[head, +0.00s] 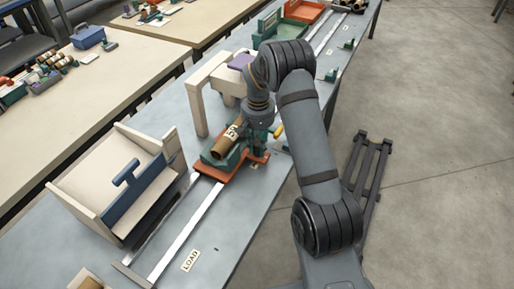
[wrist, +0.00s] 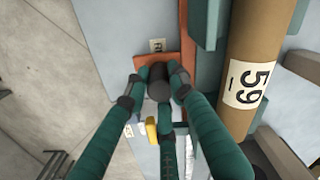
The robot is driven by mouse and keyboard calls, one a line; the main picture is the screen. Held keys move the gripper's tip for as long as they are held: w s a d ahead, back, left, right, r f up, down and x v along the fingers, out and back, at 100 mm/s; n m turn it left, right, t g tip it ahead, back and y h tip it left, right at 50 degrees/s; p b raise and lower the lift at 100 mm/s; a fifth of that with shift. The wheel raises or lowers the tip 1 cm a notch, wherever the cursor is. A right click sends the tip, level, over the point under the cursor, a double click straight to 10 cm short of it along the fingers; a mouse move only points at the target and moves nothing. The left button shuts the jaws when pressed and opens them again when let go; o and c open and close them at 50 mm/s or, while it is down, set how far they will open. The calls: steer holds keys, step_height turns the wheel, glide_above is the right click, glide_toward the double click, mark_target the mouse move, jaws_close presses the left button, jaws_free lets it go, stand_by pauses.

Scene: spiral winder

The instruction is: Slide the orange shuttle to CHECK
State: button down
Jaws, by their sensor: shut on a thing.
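The orange shuttle (head: 217,166) sits on the pale rails, with a green cradle and a brown cardboard tube (head: 227,140) on it. In the wrist view the tube (wrist: 262,45) carries a white label reading 59. The shuttle's orange plate (wrist: 173,61) shows under a dark round knob (wrist: 159,80). My gripper (head: 262,146) is at the shuttle's right side; in the wrist view its green fingers (wrist: 158,92) are shut around the knob. A LOAD label (head: 190,260) lies by the near end of the rails. I cannot read a CHECK label.
A cream bin with a blue panel (head: 137,187) stands left of the rails. A cream arch (head: 197,105) stands beside the track, past the bin. A green tray (head: 303,38) is at the far end. A yellow piece (wrist: 151,130) is near the fingers.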

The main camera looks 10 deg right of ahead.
steer(key=shift+w+d, duration=0.15)
steer(key=c, duration=1.5)
jaws_free()
steer(key=shift+o, duration=0.2)
step_height(320, 180, up, 12)
